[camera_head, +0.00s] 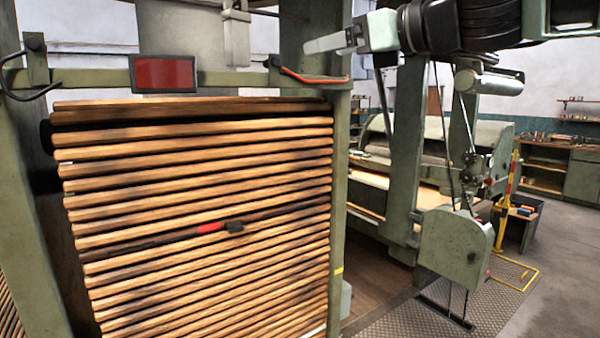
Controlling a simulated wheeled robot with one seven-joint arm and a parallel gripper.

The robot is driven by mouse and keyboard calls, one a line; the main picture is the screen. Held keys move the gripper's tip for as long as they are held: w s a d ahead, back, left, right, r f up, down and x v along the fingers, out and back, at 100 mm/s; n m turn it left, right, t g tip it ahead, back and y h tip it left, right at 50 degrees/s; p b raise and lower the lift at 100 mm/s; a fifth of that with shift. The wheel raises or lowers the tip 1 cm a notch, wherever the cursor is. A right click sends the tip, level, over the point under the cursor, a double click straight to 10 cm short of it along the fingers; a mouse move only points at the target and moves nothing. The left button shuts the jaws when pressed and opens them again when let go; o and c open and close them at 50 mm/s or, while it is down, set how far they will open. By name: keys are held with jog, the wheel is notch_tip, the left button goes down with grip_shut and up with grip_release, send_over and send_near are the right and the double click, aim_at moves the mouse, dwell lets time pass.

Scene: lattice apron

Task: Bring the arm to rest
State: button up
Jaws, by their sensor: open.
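My gripper (322,43) is at the top of the picture, right of centre. It is pale grey and points left, with my dark, ribbed arm reaching in from the upper right. Its jaws are open and I see nothing held in them. The fingers are seen nearly edge-on, so the gap between them is hard to make out. In the picture the gripper overlaps the space above the orange-red handle (315,77) on the green frame. I cannot tell how far it is from the frame, but no contact is visible.
A green frame (340,180) holds a stack of wooden slats (200,165). A red and black item (215,228) lies among the slats. A red panel (164,74) sits on the top rail. Machinery (455,245) and a yellow stand (509,190) are at right, with open floor beyond.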

jog(key=s+a+f+n+g+h, duration=0.25)
jog(key=s+f+n, duration=0.2)
jog(key=f, duration=0.55)
jog(key=s+a+f+n+g+h+b, duration=0.1)
jog(key=s+a+f+n+g, duration=0.15)
jog(key=f+n, duration=0.45)
jog(key=s+a+f+n+g+h, duration=0.2)
jog(key=s+a+f+n, duration=0.15)
jog(key=f, duration=0.85)
jog(key=s+d+f+n+g+h+b, duration=0.2)
jog(key=s+d+f+n+h, duration=0.5)
jog(key=s+d+f+n, duration=0.8)
jog(key=shift+s+d+f+n+g, duration=0.2)
jog(key=shift+s+d+n+g, duration=0.6)
jog(key=shift+s, duration=1.35)
jog(key=shift+c, duration=0.4)
